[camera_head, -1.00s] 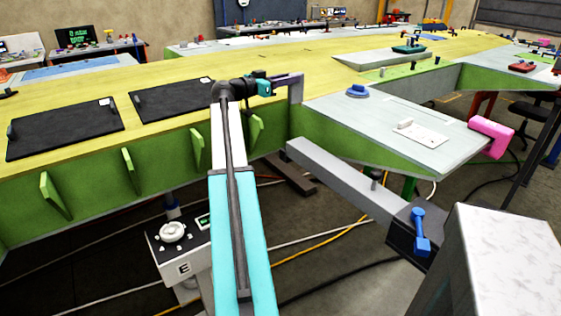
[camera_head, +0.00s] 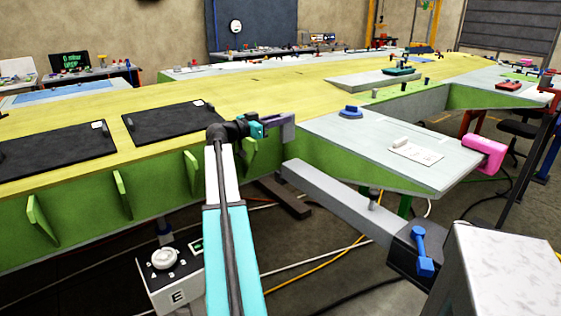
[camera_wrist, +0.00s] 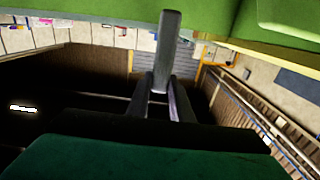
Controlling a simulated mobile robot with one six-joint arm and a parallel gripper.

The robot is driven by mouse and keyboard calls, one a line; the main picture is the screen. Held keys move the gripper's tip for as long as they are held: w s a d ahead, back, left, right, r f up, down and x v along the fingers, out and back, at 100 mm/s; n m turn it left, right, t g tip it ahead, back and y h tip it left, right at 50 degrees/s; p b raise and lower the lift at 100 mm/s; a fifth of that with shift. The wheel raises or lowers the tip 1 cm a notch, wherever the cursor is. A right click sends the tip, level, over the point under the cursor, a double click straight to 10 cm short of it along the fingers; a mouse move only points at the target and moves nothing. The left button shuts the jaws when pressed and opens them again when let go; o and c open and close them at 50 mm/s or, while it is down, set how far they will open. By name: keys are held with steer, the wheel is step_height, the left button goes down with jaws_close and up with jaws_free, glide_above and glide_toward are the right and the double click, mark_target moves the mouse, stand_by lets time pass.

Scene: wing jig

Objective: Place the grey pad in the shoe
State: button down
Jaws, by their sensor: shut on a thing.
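The grey pad (camera_wrist: 167,50) is a plain grey bar held between the two dark fingers of my gripper (camera_wrist: 161,98) in the wrist view. In the head view my gripper (camera_head: 272,122) is at the end of the cyan and white arm, by the near edge of the wing jig. The pad (camera_head: 288,133) points down from the fingertips there, in front of the green jig side. I cannot tell which part is the shoe. In the wrist view, no socket shows around the pad's free end.
The yellow-topped jig table (camera_head: 290,92) fills the middle, with black mats (camera_head: 172,122) at left. A grey beam (camera_head: 330,192) with a dark block and blue handle (camera_head: 422,250) is at lower right. A pale side panel (camera_head: 375,150) carries a blue item and white card.

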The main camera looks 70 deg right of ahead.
step_height(320, 180, down, 11)
steer(key=p, duration=0.1)
stand_by(0.3)
step_height(320, 180, down, 4)
steer(key=shift+f+p, duration=0.15)
steer(key=shift+p, duration=0.2)
stand_by(0.4)
steer(key=shift+f+b, duration=0.15)
steer(key=shift+b, duration=0.2)
steer(key=c, duration=1.6)
jaws_free()
steer(key=shift+r+p, duration=0.25)
steer(key=shift+p, duration=0.15)
steer(key=b+v, duration=0.2)
steer(key=v, duration=1)
steer(key=shift+f+b, duration=0.15)
steer(key=shift+b, duration=0.25)
